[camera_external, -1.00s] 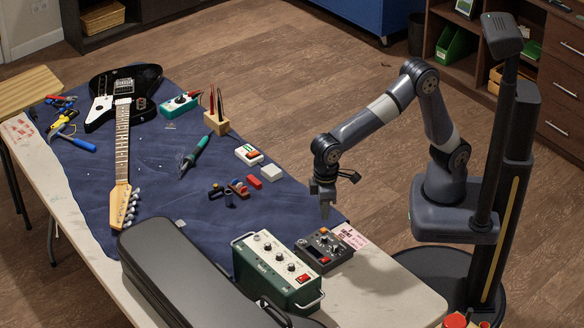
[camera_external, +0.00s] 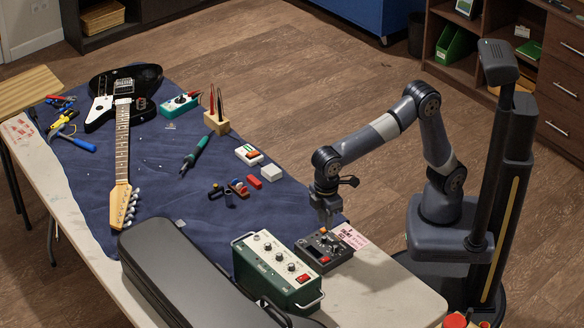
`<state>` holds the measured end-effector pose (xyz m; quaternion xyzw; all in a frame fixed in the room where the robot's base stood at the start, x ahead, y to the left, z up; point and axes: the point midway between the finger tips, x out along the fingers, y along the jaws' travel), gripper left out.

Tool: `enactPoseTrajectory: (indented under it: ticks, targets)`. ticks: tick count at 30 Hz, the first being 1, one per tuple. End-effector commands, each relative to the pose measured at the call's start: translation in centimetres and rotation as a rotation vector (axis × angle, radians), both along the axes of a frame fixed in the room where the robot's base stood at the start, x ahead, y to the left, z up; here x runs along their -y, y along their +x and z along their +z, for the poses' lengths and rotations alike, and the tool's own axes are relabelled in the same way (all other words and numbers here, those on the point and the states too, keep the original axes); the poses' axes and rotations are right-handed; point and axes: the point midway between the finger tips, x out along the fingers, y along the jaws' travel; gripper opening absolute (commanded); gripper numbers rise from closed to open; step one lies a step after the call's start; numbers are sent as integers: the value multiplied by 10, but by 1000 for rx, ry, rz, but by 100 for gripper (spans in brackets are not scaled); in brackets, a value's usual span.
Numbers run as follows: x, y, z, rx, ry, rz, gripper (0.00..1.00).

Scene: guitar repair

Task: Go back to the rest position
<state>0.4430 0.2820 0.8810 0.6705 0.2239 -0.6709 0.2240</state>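My gripper (camera_external: 326,212) points down above the right end of the table, over the edge of the blue cloth (camera_external: 180,215) and just behind the dark pedal box (camera_external: 325,250). I see nothing held in it. It is small and dark here, so I cannot tell how far its fingers are apart. My arm is bent, with its elbow raised to the right of the table.
A green amplifier box (camera_external: 277,272) and a black case (camera_external: 190,280) stand at the table's front. A black guitar (camera_external: 122,95), a soldering iron (camera_external: 195,150), a white block (camera_external: 271,171) and several small parts lie on the cloth. The floor behind is clear.

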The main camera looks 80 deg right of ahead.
Motion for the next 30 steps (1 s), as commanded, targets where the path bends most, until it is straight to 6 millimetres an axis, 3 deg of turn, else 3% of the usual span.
enactPoseTrajectory:
  ticks: [1,6,12,23,30]
  targets:
    - [0,0,-13,-2,-2,-1,25]
    - [0,0,-41,-2,-1,-2,25]
    - [0,0,-60,-2,-1,-2,25]
    - [0,0,-63,0,0,-4,25]
    - [0,0,-63,0,0,-4,44]
